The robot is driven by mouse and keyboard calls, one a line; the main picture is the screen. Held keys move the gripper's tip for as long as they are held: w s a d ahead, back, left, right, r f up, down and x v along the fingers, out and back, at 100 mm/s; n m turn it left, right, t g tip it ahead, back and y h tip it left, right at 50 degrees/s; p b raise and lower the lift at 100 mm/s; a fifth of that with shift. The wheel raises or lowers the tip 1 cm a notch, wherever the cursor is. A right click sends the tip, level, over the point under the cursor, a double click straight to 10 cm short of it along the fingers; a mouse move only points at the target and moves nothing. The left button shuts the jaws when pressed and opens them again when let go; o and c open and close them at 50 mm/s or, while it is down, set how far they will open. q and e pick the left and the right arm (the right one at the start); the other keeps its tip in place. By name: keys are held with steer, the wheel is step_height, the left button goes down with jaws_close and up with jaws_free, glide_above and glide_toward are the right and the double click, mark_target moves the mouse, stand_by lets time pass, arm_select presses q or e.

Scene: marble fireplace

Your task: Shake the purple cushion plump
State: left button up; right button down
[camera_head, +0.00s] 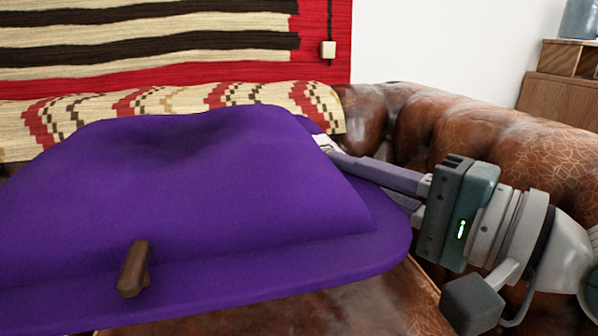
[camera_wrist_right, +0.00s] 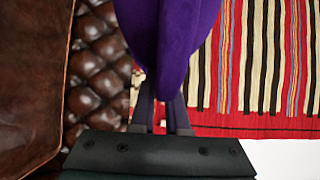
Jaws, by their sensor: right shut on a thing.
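The purple cushion (camera_head: 190,200) fills the left and middle of the head view, large and soft, with a flat edge along its lower and right sides. A brown toggle-like button (camera_head: 134,268) sits on its front. My right gripper (camera_head: 325,146) comes in from the right and is shut on the cushion's right side. In the right wrist view the cushion (camera_wrist_right: 168,40) hangs between the two fingers (camera_wrist_right: 160,112), and its far part is out of frame. My left gripper is not in view.
The cushion is in front of a brown leather sofa (camera_head: 520,140) with a tufted back. A patterned throw (camera_head: 60,125) lies over the sofa back. A striped red wall hanging (camera_head: 200,75) is behind. A wooden cabinet (camera_head: 560,100) stands at the right back.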

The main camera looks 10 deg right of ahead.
arm_select(q)
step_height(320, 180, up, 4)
steer(key=p, duration=0.2)
arm_select(e)
step_height(320, 180, up, 4)
steer(key=shift+r, duration=0.2)
arm_select(q)
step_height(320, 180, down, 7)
steer(key=b, duration=0.6)
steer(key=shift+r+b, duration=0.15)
steer(key=shift+b, duration=0.15)
arm_select(e)
step_height(320, 180, down, 7)
steer(key=shift+f, duration=0.2)
